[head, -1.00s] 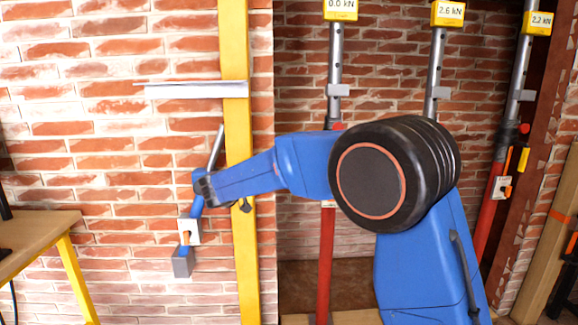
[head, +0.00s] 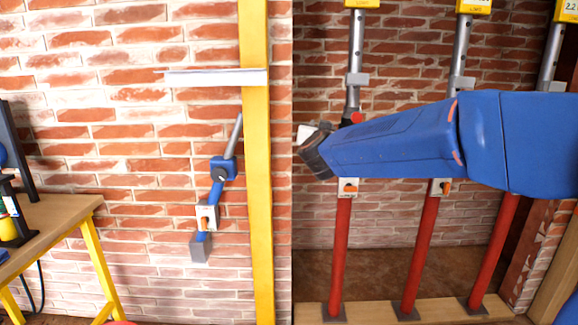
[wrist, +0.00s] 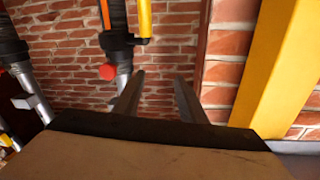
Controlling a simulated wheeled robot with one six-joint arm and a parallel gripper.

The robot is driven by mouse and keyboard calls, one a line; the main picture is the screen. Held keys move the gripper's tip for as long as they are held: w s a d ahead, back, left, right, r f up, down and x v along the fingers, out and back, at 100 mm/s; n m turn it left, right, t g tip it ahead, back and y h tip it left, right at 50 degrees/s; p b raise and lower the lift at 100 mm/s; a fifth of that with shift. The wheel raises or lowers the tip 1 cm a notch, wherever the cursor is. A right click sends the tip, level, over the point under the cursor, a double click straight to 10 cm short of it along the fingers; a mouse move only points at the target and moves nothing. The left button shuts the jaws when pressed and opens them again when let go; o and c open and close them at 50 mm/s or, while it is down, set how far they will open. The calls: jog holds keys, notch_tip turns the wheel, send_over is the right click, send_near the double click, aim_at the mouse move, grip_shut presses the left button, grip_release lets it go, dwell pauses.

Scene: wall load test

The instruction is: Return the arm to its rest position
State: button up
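My blue arm (head: 400,138) stretches across the right half of the head view, in front of the props, with its dark wrist end (head: 316,152) just right of the yellow post (head: 256,160). My gripper's fingers are hard to make out there. In the wrist view my gripper (wrist: 158,95) shows two grey fingers set apart, with only brick wall seen between them, so it is open and empty. A red knob on a prop (wrist: 107,72) appears left of the fingers.
Several red-and-grey props (head: 341,255) stand on a wooden beam (head: 385,310), partly hidden by my arm. A tilted blue prop (head: 217,190) is by the brick wall, left of the yellow post. A white bracket (head: 215,78) juts left from the post. A wooden-topped table (head: 55,220) stands at left.

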jog(key=s+d+f+n+g, duration=0.1)
jog(key=s+d+f+g, duration=0.3)
jog(key=s+f, duration=0.5)
jog(key=s+d+f+n+g+y, duration=0.1)
jog(key=s+d+f+g, duration=0.4)
jog(key=s, duration=1.8)
jog(key=s+d+f+n+g+y, duration=0.1)
jog(key=s+d+f+g, duration=0.3)
jog(key=s+d+f, duration=0.6)
jog(key=s+f, duration=0.4)
jog(key=s, duration=0.2)
jog(key=shift+f, duration=0.3)
